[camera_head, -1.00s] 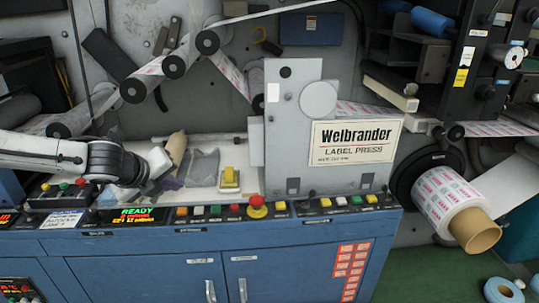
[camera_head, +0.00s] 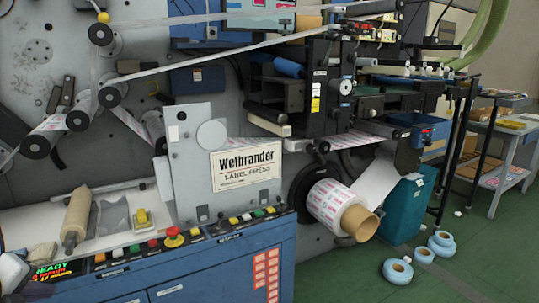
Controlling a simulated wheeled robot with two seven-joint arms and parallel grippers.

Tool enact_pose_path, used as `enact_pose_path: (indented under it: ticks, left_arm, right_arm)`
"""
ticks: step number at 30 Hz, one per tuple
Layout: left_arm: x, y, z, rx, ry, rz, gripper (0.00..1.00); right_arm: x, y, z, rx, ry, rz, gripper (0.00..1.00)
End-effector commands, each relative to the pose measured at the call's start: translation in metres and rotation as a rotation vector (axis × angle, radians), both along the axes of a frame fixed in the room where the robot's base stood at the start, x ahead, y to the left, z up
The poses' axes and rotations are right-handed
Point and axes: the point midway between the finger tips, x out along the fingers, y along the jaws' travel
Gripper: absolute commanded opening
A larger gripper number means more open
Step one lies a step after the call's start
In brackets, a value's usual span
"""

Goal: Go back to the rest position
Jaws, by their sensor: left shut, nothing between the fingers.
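My left gripper (camera_head: 14,272) shows only in part at the lower left edge of the head view, in front of the press's control panel. It is shut and holds nothing. Most of my left arm is out of the picture. My right gripper is not in view. The label press (camera_head: 245,168) with its "Welbrander" plate stands left of the middle.
A cardboard-coloured roller (camera_head: 77,215), a grey cloth (camera_head: 113,214) and a yellow block (camera_head: 141,219) lie on the press's shelf. A label roll (camera_head: 328,205) sticks out at the front. A teal bin (camera_head: 405,208) and blue rolls (camera_head: 398,270) stand on open green floor.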

Motion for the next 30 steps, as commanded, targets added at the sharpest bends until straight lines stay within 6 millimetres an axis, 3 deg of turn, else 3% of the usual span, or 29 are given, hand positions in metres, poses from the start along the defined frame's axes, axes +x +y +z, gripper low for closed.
enact_pose_path:
  ticks: [4,8,13,16,20,24,30]
  left_arm:
    - [-0.018,0.004,-0.031,-0.100,0.004,0.077,0.00]
    - [-0.035,0.005,-0.061,-0.201,0.006,0.156,0.00]
    - [-0.071,-0.004,-0.118,-0.392,0.013,0.308,0.00]
    - [-0.101,-0.021,-0.161,-0.542,0.021,0.434,0.00]
    - [-0.138,-0.057,-0.211,-0.738,0.035,0.600,0.00]
    - [-0.174,-0.111,-0.254,-0.948,0.050,0.781,0.00]
    - [-0.210,-0.205,-0.289,-1.238,0.074,1.037,0.00]
  right_arm:
    - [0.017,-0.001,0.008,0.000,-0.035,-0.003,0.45]
    - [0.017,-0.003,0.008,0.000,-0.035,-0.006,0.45]
    - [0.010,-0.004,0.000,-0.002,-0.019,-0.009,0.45]
    - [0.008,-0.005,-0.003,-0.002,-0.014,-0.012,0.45]
    - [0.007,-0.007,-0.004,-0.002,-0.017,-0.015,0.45]
    - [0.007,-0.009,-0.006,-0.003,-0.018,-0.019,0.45]
    - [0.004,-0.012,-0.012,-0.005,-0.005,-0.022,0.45]
